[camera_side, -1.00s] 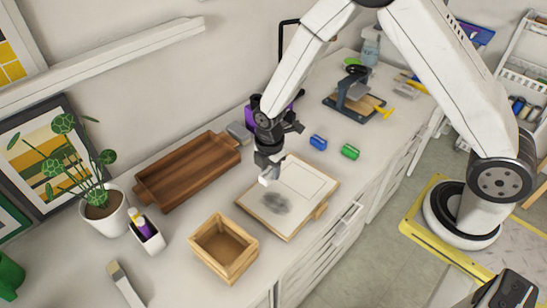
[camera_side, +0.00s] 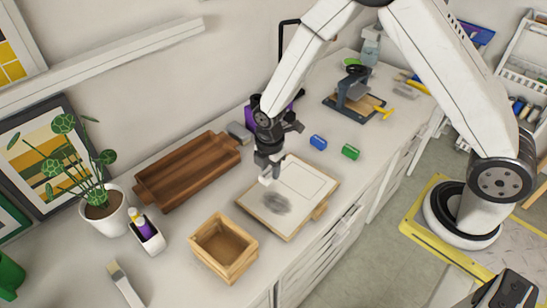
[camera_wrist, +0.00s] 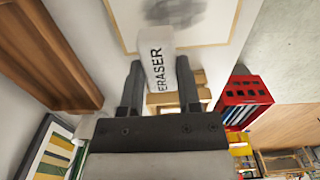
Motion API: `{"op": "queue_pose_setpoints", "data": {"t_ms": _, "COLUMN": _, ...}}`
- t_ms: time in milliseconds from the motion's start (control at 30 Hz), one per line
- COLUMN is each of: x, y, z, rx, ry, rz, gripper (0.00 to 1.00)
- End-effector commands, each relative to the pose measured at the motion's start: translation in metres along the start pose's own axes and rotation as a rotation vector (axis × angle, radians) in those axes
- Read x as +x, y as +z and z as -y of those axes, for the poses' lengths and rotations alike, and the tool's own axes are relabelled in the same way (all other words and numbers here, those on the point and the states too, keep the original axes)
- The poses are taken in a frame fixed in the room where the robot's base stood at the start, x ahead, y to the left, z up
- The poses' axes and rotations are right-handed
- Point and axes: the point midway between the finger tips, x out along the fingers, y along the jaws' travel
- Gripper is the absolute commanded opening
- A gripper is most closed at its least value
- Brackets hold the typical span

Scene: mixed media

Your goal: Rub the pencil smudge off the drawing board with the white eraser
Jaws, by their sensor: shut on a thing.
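My gripper (camera_side: 268,165) is shut on the white eraser (camera_side: 267,180) over the upper left part of the drawing board. In the wrist view the eraser (camera_wrist: 157,62), marked ERASER, stands between the two dark fingers of my gripper (camera_wrist: 160,85). The drawing board (camera_side: 309,187) lies on the counter with a pale sheet on it. The grey pencil smudge (camera_side: 277,204) is on the sheet, just below and right of the eraser. The smudge (camera_wrist: 175,10) also shows at the top of the wrist view. I cannot tell whether the eraser touches the sheet.
An open wooden box (camera_side: 224,248) stands left of the board. A brown wooden tray (camera_side: 187,172) lies behind it. A blue piece (camera_side: 318,142) and a green piece (camera_side: 350,152) lie beyond the board.

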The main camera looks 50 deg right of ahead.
Motion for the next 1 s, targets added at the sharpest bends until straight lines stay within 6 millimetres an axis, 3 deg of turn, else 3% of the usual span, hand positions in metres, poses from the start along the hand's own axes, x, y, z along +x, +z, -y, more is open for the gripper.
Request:
{"op": "queue_pose_setpoints", "data": {"t_ms": 67, "x": 0.0, "y": 0.0, "z": 0.0, "rx": 0.0, "ry": 0.0, "rz": 0.0, "gripper": 0.0}}
{"op": "queue_pose_setpoints", "data": {"t_ms": 100, "x": 0.0, "y": 0.0, "z": 0.0, "rx": 0.0, "ry": 0.0, "rz": 0.0, "gripper": 0.33}}
{"op": "queue_pose_setpoints", "data": {"t_ms": 200, "x": 0.0, "y": 0.0, "z": 0.0, "rx": 0.0, "ry": 0.0, "rz": 0.0, "gripper": 0.01}}
{"op": "queue_pose_setpoints", "data": {"t_ms": 667, "x": 0.003, "y": 0.0, "z": 0.004, "rx": 0.0, "ry": -0.001, "rz": 0.0, "gripper": 0.0}}
{"op": "queue_pose_setpoints", "data": {"t_ms": 1000, "x": 0.026, "y": 0.0, "z": 0.043, "rx": 0.0, "ry": -0.003, "rz": 0.001, "gripper": 0.0}}
